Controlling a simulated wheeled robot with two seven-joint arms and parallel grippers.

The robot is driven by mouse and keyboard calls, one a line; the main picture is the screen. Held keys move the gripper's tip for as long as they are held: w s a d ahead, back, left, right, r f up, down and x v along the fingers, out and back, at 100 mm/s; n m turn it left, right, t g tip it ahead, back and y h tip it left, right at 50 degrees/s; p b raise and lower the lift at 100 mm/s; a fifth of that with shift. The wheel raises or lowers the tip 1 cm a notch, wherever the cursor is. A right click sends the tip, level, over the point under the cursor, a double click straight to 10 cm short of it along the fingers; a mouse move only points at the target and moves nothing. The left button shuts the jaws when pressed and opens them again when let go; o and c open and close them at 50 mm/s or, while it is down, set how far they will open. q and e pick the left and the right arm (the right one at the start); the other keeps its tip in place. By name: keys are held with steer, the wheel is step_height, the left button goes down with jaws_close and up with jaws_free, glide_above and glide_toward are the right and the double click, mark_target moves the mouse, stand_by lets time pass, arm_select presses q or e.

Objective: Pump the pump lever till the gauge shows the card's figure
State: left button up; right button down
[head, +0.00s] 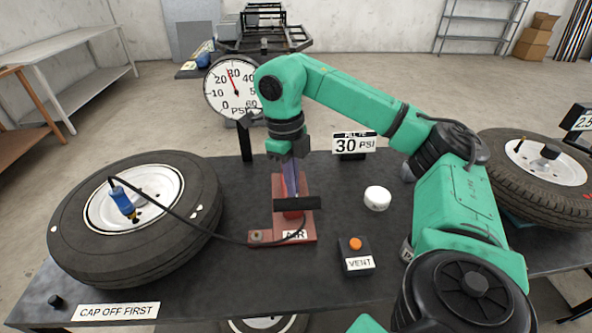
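The gauge (215,104) stands on a post at the back of the table. Its red needle points up between 20 and 30, close to the 30 mark. The card (354,145) behind the pump reads 30 PSI. The red pump (262,236), labelled AIR, sits mid-table with a black crossbar handle (297,203) in front of a bluish shaft. My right gripper (289,160) points down over the pump, behind the crossbar. Its fingertips are hard to make out, so I cannot tell whether it grips the lever. My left gripper is not in view.
A tyre (75,215) lies at left with a blue-and-yellow valve fitting (122,200) and black hose to the pump. A VENT box (355,255) with an orange button and a white round cap (377,198) are right of the pump. Another tyre (500,185) is at far right.

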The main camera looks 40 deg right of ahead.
steer(key=shift+f, duration=0.25)
steer(key=w+p, duration=0.2)
steer(key=w+r+p, duration=0.1)
steer(key=shift+a, duration=0.35)
step_height(320, 180, up, 14)
steer(key=w+p, duration=0.1)
steer(key=p, duration=0.6)
steer(key=shift+w+a+r, duration=0.2)
steer(key=shift+w, duration=0.1)
